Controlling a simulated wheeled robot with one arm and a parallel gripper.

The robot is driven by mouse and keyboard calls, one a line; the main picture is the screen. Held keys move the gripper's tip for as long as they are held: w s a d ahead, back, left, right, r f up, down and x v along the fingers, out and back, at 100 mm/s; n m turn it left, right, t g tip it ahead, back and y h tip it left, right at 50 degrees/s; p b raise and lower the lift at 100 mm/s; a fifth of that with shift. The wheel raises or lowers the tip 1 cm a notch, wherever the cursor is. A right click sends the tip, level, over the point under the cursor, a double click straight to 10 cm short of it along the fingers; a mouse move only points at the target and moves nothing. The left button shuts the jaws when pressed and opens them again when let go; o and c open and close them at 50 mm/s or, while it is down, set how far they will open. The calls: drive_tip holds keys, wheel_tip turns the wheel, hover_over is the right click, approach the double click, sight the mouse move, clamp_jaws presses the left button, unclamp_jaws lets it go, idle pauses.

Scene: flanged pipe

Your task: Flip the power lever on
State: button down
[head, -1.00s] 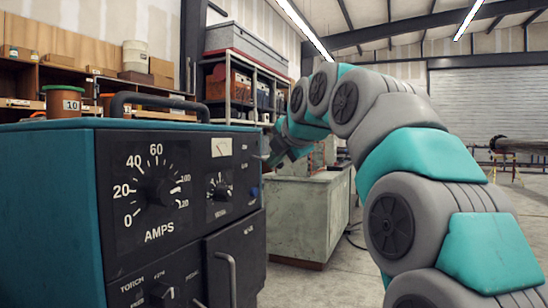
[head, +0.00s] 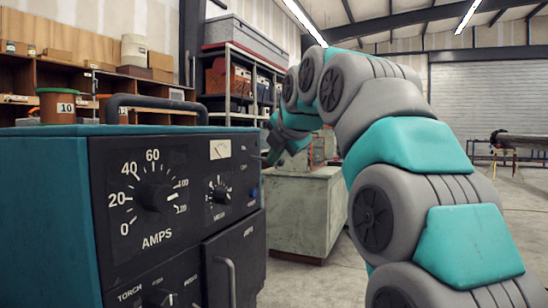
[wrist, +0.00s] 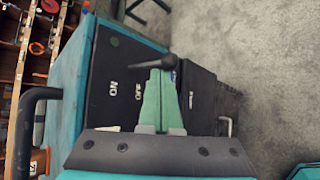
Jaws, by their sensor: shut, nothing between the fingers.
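The teal and black power unit (head: 150,215) with its AMPS dial stands at the left in the head view. In the wrist view its black front panel (wrist: 110,60) shows the ON and OFF marks, turned sideways. The power lever (wrist: 150,64), a dark rod with a round knob, sticks out across the fingertips. My gripper (wrist: 160,74) is shut, with green fingers pointing at the panel. Its tips are at the lever, overlapping it in view; I cannot tell whether they touch. In the head view, my gripper is small beside the unit's right edge, its fingertips unclear.
A black carry handle (head: 155,103) runs over the unit's top. A pale green block (head: 300,210) stands behind it on the floor. Shelves (head: 55,75) with boxes line the back left. Floor to the right is open, with a pipe (head: 520,140) far off.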

drive_tip(key=shift+r+n+g+h+p, duration=0.3)
drive_tip(key=shift+r+h+p, duration=0.25)
drive_tip(key=shift+p, duration=0.3)
idle(3.1)
